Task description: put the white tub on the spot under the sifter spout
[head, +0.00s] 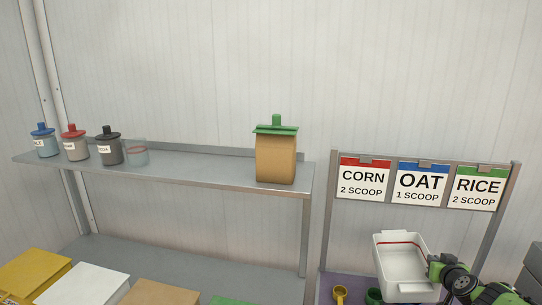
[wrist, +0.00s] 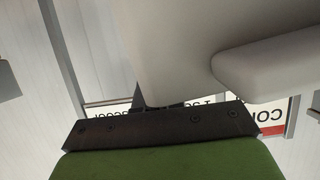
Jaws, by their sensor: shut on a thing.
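The white tub (head: 392,262), with a red line around its inside, is in the lower right of the head view. My gripper (head: 436,268) is shut on the tub's right side and holds it up in front of the sign rack. The inside of the tub looks empty where I can see it. In the wrist view the tub's pale wall (wrist: 180,40) fills the upper middle, against the dark finger edge. The sifter, its spout and the spot under it are not in either view.
A purple surface (head: 328,284) with a yellow scoop (head: 340,293) and a green scoop (head: 374,296) lies below the tub. The CORN, OAT and RICE signs (head: 420,182) hang behind. A shelf (head: 200,171) at left holds lidded jars and a brown, green-topped container (head: 275,158).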

